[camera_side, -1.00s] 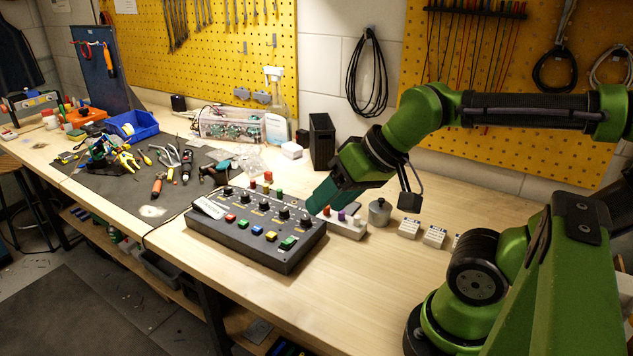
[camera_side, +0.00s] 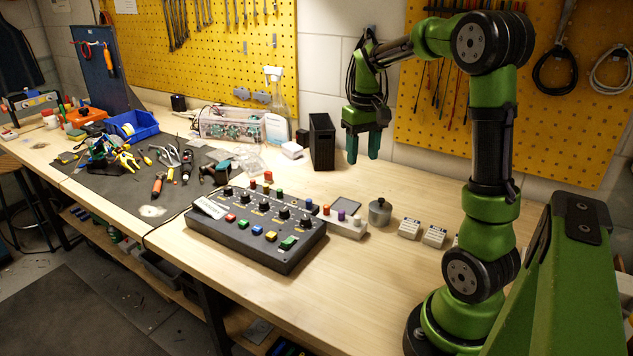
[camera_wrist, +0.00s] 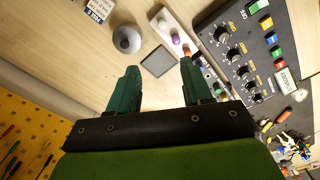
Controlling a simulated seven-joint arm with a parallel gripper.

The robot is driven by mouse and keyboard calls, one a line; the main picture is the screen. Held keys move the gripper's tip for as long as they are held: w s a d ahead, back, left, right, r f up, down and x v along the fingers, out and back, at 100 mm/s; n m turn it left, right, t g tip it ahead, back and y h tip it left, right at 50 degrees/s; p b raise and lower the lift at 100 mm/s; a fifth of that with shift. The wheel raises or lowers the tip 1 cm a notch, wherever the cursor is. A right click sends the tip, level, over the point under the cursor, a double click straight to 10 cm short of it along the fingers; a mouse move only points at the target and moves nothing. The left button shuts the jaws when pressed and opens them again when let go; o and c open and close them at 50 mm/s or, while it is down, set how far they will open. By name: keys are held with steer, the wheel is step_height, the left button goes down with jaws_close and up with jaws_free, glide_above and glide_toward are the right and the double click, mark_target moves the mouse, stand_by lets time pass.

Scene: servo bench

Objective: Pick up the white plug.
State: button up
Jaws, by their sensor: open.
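The white plug (camera_side: 357,219) is the pale peg at the right end of a light block (camera_side: 346,230), beside a purple plug (camera_side: 341,215) and a red one (camera_side: 326,210). In the wrist view the white plug (camera_wrist: 162,22) stands at the upper end of the block. My gripper (camera_side: 363,157) is open and empty, pointing down, raised well above the bench and behind the block. In the wrist view its fingers (camera_wrist: 158,67) are apart, with a dark square plate (camera_wrist: 158,60) showing between them.
A black control box (camera_side: 255,235) with knobs and coloured buttons stands left of the block. A grey knobbed cylinder (camera_side: 380,212) and labelled white blocks (camera_side: 409,229) stand to its right. A black bin (camera_side: 322,142) stands behind. The bench front is clear.

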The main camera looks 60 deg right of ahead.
glide_above(357, 216)
steer(key=shift+n, duration=0.3)
steer(key=f, duration=1.1)
steer(key=shift+d+f, duration=0.1)
steer(key=shift+d, duration=0.15)
steer(key=shift+s+a+f, duration=0.1)
steer(key=shift+a+f, duration=0.05)
steer(key=shift+f, duration=1.2)
steer(key=shift+a+f, duration=0.1)
steer(key=shift+f, duration=1.25)
steer(key=shift+c, duration=0.4)
jaws_close()
